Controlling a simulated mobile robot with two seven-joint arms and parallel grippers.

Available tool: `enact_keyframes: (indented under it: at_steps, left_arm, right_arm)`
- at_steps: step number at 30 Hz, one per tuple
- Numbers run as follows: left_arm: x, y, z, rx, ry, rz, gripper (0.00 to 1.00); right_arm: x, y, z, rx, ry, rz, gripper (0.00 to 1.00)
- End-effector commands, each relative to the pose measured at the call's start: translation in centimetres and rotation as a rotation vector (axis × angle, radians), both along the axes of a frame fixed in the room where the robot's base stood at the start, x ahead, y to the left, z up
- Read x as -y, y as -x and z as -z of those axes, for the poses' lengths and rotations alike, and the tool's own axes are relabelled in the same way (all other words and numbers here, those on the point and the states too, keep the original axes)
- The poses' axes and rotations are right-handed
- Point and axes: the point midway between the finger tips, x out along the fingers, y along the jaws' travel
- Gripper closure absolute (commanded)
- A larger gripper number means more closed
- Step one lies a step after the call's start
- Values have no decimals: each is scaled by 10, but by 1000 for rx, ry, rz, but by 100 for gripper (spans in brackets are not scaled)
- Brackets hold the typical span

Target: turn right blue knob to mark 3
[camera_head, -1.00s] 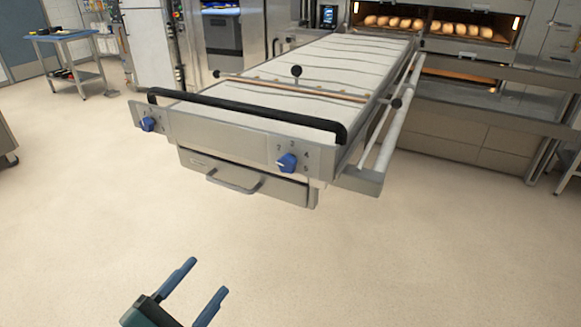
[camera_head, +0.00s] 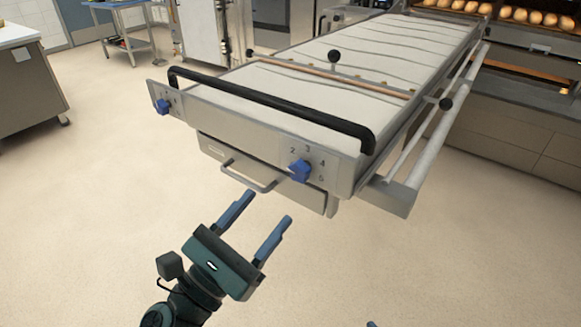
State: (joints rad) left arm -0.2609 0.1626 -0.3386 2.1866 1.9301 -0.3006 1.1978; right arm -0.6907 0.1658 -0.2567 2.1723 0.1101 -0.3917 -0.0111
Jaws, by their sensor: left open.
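The right blue knob (camera_head: 300,171) sits on the right part of the loader's metal front panel (camera_head: 235,129). Printed marks surround it: 2 at upper left, 3 above, 4 at right. Which mark it points to is too small to tell. A second blue knob (camera_head: 163,106) is at the panel's left end. My left gripper (camera_head: 267,208) is open and empty, below and left of the right knob, apart from it. Its two blue fingers point up toward the panel. A small blue tip (camera_head: 371,324) at the bottom edge looks like part of my right gripper; the rest is out of view.
A black bar handle (camera_head: 270,104) runs along the panel's top edge, above both knobs. A drawer with a metal handle (camera_head: 248,178) is below the panel. A side rail (camera_head: 440,130) runs along the loader's right. Bread (camera_head: 535,17) is in the oven behind. The floor in front is clear.

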Motion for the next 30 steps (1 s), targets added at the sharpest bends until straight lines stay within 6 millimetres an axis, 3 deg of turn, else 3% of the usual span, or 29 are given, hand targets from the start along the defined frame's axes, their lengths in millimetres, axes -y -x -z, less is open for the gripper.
enact_keyframes:
  at_steps: [3,12,24,30]
  left_arm:
    - [16,-19,-16,3,-1,0,45]
    - [41,-49,-27,0,-2,-1,45]
    - [44,-53,-28,0,-2,-1,46]
    - [44,-53,-27,0,-2,-1,63]
  right_arm:
    - [1,0,-10,-4,28,-7,43]
    - [3,0,-15,-5,70,-26,43]
    - [4,1,-15,-3,78,-31,43]
    - [4,0,-15,-3,78,-30,43]
